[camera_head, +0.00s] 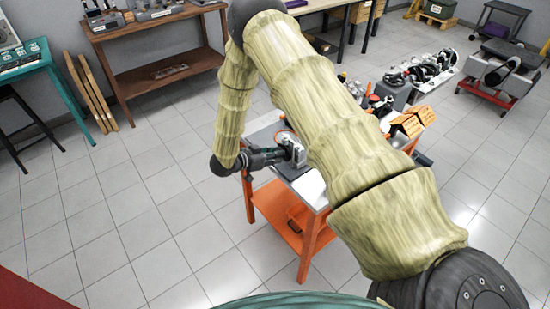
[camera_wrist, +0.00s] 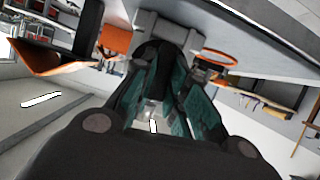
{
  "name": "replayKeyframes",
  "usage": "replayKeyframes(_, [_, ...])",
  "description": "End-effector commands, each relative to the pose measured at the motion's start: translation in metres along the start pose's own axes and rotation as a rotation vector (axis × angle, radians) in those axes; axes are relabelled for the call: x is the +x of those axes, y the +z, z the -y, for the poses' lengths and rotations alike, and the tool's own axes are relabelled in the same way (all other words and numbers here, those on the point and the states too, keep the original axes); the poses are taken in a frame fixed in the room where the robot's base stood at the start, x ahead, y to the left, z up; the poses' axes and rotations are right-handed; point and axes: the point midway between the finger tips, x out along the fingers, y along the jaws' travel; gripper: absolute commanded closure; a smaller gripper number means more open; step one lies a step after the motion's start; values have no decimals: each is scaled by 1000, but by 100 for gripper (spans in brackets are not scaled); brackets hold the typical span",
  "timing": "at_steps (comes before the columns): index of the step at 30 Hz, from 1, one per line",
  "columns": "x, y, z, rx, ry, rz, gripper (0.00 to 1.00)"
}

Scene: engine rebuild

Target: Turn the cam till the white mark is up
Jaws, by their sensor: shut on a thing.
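My gripper (camera_head: 275,155) reaches in from the left, level with a grey metal fixture (camera_head: 294,148) on the orange cart. In the wrist view its dark fingers with teal inner sides (camera_wrist: 163,70) run up to a grey block (camera_wrist: 172,28). The fingers are shut on a part at this fixture, which I take to be the cam; the fingers hide most of it. I cannot make out its white mark. A small bright patch shows between the fingers, but I cannot tell that it is on the cam. An orange ring (camera_wrist: 220,58) is beside the fingertips.
A wooden workbench (camera_head: 165,75) and a teal table (camera_head: 62,85) stand at the left. The tiled floor left of the cart is clear.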

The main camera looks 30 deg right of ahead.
Motion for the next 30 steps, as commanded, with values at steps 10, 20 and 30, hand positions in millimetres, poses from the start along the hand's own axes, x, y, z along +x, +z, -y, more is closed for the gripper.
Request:
replayKeyframes(10, [1,3,5,-300,126,0,100])
replayKeyframes(20, [2,6,8,-591,246,1,100])
replayKeyframes(30, [3,8,10,-889,369,0,100])
